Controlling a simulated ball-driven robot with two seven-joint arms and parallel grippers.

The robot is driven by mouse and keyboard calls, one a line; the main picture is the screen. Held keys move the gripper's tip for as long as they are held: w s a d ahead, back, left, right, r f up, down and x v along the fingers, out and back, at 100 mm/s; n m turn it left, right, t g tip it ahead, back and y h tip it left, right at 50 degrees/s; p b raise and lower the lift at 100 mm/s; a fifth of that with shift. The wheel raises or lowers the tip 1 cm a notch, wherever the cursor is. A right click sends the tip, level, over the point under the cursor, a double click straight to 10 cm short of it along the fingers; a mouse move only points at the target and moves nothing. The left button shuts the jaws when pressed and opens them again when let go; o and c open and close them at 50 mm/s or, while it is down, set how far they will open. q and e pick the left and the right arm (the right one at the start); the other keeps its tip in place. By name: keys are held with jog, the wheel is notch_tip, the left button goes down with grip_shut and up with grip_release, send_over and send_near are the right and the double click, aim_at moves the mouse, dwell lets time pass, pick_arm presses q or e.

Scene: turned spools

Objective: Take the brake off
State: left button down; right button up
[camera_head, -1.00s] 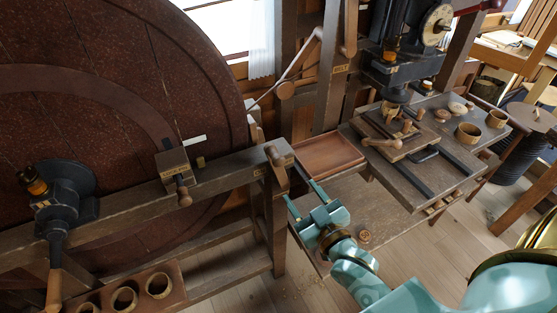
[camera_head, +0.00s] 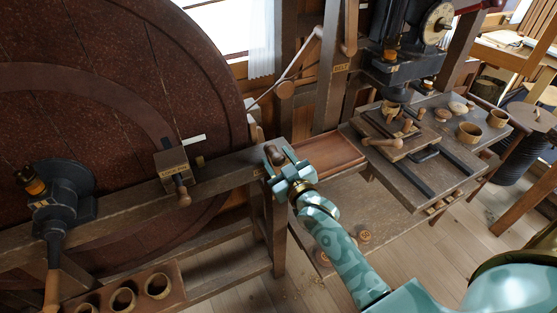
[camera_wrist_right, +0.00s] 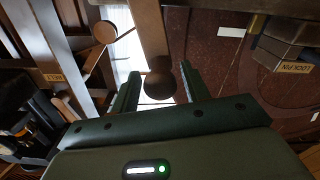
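The brake lever's dark wooden knob (camera_head: 273,155) is at the right end of the long wooden beam (camera_head: 225,177), beside the big wheel (camera_head: 110,100). My right gripper (camera_head: 278,160) has its two fingers on either side of this knob. In the right wrist view the round knob (camera_wrist_right: 160,78) shows between the open fingers (camera_wrist_right: 158,82), with a visible gap on each side. The lever below the knob is mostly hidden by my gripper in the head view. My left gripper is not in view.
A shallow wooden tray (camera_head: 330,154) lies right of my gripper. A wooden-handled block (camera_head: 173,163) sits on the beam. A bench with turned pieces (camera_head: 470,132) stands at right.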

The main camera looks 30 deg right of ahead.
grip_shut()
jog(key=shift+d+r+m+p, duration=0.25)
jog(key=shift+d+m+p, duration=0.05)
jog(key=shift+d+p, duration=0.25)
jog(key=d+f+m+p, duration=0.1)
jog(key=d+m+p, duration=0.2)
jog(key=d+m, duration=0.3)
jog(key=shift+d+m, duration=0.3)
jog(key=shift+d, duration=1.95)
jog(key=shift+o, duration=0.3)
grip_release()
jog(key=shift+o, duration=1.1)
jog(key=shift+d, duration=0.15)
